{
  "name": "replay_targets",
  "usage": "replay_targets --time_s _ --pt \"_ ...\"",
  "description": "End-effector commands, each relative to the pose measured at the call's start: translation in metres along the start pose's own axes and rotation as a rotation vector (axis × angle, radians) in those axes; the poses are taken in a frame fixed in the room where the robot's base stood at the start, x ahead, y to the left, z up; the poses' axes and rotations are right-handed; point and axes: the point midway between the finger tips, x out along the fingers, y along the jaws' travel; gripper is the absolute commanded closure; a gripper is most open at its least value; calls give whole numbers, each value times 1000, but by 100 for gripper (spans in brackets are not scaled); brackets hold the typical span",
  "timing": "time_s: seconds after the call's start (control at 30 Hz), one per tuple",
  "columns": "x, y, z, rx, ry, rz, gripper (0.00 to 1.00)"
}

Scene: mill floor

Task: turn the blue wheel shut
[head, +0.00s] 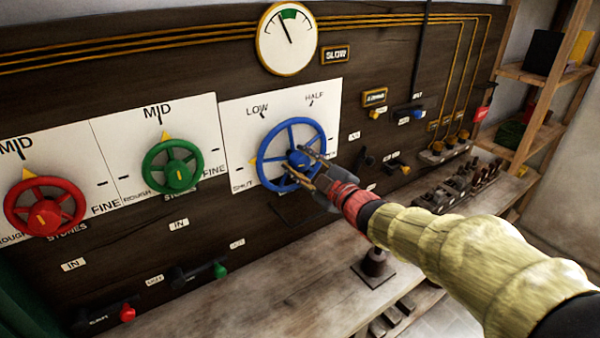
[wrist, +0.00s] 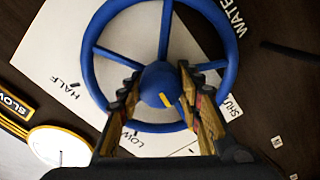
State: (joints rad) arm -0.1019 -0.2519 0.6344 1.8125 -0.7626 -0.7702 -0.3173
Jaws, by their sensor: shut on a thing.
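The blue wheel (head: 264,150) is mounted on a white dial plate marked SHUT, LOW and HALF. A small orange pointer (head: 253,160) shows at its left edge, between the SHUT and LOW marks. My gripper (head: 307,171) is at the wheel's centre, its fingers closed on the hub. In the wrist view the blue rim (wrist: 88,62) and spokes fill the upper middle. The hub (wrist: 158,82), with a yellow mark, sits between the fingers of my gripper (wrist: 163,103). Part of the rim at lower right is hidden behind my gripper in the head view.
A green wheel (head: 172,167) and a red wheel (head: 45,206) are on plates to the left, both pointers near MID. A round gauge (head: 287,39) above has its needle near a green band. A wooden ledge (head: 260,310) runs below, with levers at right.

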Motion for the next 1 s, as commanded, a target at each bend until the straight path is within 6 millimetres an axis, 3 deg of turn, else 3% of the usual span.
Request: replay_targets --time_s 0.4,0.93,0.97,1.0 --pt "0 -2 1 -180 -2 -1 90" --pt "0 -1 0 -204 -3 -2 90" --pt "0 -1 0 -204 -3 -2 64" --pt "0 -1 0 -203 -3 -2 62"
